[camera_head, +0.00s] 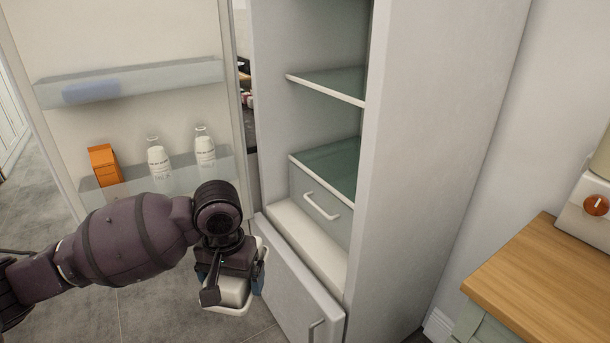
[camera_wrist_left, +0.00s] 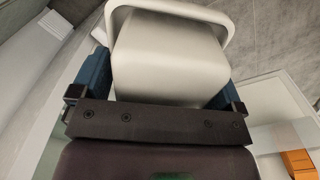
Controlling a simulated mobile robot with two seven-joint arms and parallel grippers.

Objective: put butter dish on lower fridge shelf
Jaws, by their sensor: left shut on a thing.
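My left gripper (camera_head: 229,283) is shut on the butter dish (camera_head: 236,293), a white lidded dish with a wide rim. In the left wrist view the butter dish (camera_wrist_left: 170,55) sits between the two blue fingers of the left gripper (camera_wrist_left: 165,85). I hold it in the air in front of the open fridge. The lower fridge shelf (camera_head: 333,162) is a green glass shelf with a white front edge, just above a drawer. It looks empty and lies up and to the right of my gripper. My right gripper is not in view.
The fridge door stands open at left, with a bottom door rack (camera_head: 130,189) holding two bottles and an orange carton (camera_head: 104,166). An upper glass shelf (camera_head: 335,84) is above the lower one. A drawer (camera_head: 318,205) is below. A wooden counter (camera_head: 545,285) is at right.

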